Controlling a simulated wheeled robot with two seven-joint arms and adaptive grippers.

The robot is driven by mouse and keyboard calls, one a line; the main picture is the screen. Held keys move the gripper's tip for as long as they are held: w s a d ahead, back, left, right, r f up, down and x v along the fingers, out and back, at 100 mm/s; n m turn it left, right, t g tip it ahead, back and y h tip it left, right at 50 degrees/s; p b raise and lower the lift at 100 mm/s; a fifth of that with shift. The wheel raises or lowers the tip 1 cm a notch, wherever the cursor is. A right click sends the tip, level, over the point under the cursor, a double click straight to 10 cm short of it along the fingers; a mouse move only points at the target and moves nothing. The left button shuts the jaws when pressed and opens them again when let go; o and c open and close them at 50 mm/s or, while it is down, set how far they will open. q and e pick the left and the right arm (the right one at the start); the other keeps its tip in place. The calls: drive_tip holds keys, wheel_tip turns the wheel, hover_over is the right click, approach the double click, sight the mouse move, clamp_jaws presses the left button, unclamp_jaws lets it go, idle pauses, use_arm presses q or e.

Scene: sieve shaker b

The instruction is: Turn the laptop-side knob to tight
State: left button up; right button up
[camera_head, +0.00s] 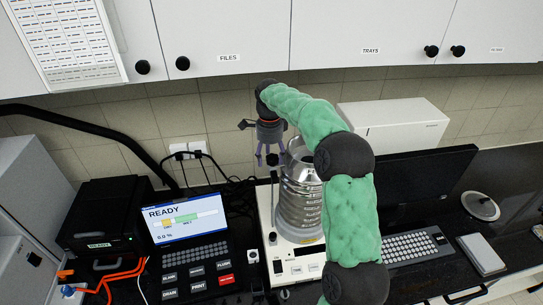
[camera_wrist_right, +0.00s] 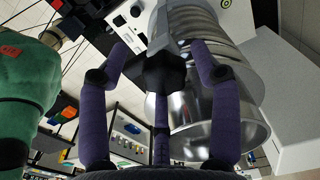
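The sieve shaker (camera_head: 265,215) stands mid-counter with its metal sieve stack (camera_head: 300,205). The laptop-side knob (camera_head: 272,159) is dark and tops the rod left of the stack. In the right wrist view a black lobed knob (camera_wrist_right: 163,72) lies between my purple fingers. My right gripper (camera_head: 270,155) is over the knob, pointing down. Its fingers, also in the wrist view (camera_wrist_right: 162,58), stand apart on both sides of the knob, with gaps showing. Whether any finger touches it I cannot tell. My right arm hides the stack's right side. My left gripper is not in view.
A laptop (camera_head: 185,225) showing READY and 0.0 % stands left of the shaker. A black READY box (camera_head: 108,210) is farther left. A monitor (camera_head: 425,180), keyboard (camera_head: 412,246) and white box (camera_head: 395,125) are to the right. Cabinets hang above.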

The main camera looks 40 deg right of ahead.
sight(269, 157)
drive_tip(key=shift+s+d+r, duration=0.1)
drive_tip(key=shift+d+r, duration=0.1)
wheel_tip(269, 157, up, 12)
drive_tip(key=shift+a+f, duration=0.25)
idle(0.4)
drive_tip(key=shift+f, duration=0.1)
idle(0.4)
